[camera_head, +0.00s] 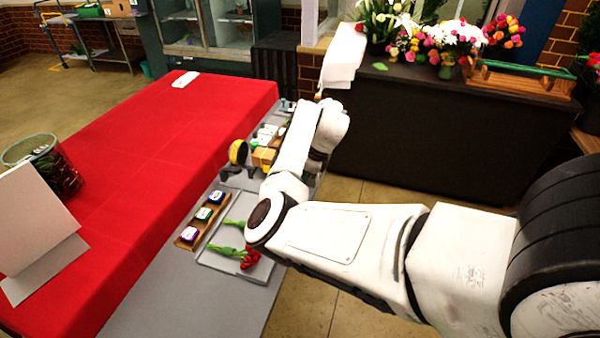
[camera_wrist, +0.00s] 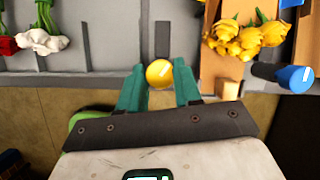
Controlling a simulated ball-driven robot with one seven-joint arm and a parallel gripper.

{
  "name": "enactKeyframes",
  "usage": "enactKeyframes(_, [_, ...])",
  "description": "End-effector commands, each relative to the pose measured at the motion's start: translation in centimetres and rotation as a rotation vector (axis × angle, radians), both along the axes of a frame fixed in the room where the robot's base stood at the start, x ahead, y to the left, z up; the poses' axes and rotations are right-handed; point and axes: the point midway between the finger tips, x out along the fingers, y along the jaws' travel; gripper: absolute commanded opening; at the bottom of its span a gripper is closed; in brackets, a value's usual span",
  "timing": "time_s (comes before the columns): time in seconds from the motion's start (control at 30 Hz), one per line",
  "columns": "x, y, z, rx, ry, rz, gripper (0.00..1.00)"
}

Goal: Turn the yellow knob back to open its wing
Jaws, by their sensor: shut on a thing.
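The yellow knob (camera_wrist: 159,73) shows in the wrist view as a round yellow cap at the front edge of the grey bench. My gripper (camera_wrist: 160,82) has its two teal fingers on either side of the knob and is shut on it. Yellow roses (camera_wrist: 245,40) lie in a brown wooden compartment (camera_wrist: 222,68) to the right of the knob. Which panel is the knob's wing, and how far it stands open, I cannot tell. In the head view my arm hides the gripper and the knob.
A blue knob (camera_wrist: 296,78) stands to the right in the wrist view. A white flower (camera_wrist: 42,41) and a red flower (camera_wrist: 8,45) lie to the left. In the head view the red table (camera_head: 150,150) adjoins the grey bench (camera_head: 190,290); a dark counter (camera_head: 450,130) carries bouquets.

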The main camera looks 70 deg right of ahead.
Motion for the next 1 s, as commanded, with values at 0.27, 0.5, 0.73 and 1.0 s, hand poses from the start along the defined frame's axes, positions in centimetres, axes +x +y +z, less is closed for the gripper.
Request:
enactKeyframes(0.27, [0.02,-0.29,0.23,-0.002,-0.001,0.255,0.03])
enactKeyframes(0.5, [0.09,-0.37,0.14,-0.003,0.0,0.436,0.03])
enactKeyframes(0.73, [0.2,-0.4,0.13,-0.004,-0.003,0.552,0.03])
enactKeyframes(1.0, [0.27,-0.41,0.14,-0.004,-0.003,0.608,0.03])
